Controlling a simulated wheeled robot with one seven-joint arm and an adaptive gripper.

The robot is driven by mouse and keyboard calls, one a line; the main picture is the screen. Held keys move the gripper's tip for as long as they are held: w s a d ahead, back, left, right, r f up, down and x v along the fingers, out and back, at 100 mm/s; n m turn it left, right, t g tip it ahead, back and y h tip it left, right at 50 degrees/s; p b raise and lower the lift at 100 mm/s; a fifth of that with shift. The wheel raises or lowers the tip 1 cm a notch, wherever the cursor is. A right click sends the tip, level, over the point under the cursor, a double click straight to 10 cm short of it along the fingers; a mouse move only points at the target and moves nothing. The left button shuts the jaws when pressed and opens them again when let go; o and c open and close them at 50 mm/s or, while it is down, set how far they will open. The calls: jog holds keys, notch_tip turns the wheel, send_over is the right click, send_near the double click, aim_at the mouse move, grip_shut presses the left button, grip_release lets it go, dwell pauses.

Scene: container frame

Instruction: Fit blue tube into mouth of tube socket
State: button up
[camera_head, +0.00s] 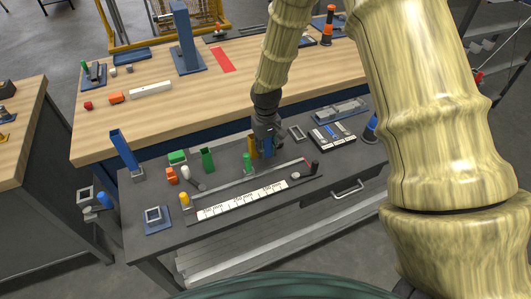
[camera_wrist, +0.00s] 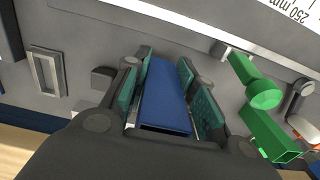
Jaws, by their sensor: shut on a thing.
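My gripper (camera_head: 264,134) is over the dark lower table, right of its middle. It is shut on the blue tube (camera_wrist: 166,98), which lies between the green finger pads in the wrist view. In the head view a little of the blue tube (camera_head: 268,148) shows below the fingers; its lower end is hard to make out. A square grey socket on a blue base (camera_head: 158,226) stands at the table's front left corner, well apart from my gripper. It looks like the tube socket, but I cannot be certain.
A long ruler (camera_head: 243,200) lies along the table's front. A green tube (camera_head: 208,160), a green peg (camera_head: 248,163) and a tall blue piece (camera_head: 122,146) stand nearby. A rectangular grey frame (camera_head: 297,132) lies right of my gripper. The wooden bench (camera_head: 120,125) is behind.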

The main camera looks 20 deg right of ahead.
aim_at(266, 161)
jog(key=shift+f+p, duration=0.4)
jog(key=shift+f, duration=1.25)
jog(key=shift+f, duration=0.15)
jog(key=o, duration=1)
jog(key=shift+o, duration=0.2)
jog(key=shift+w+r, duration=0.1)
jog(key=shift+r, duration=0.15)
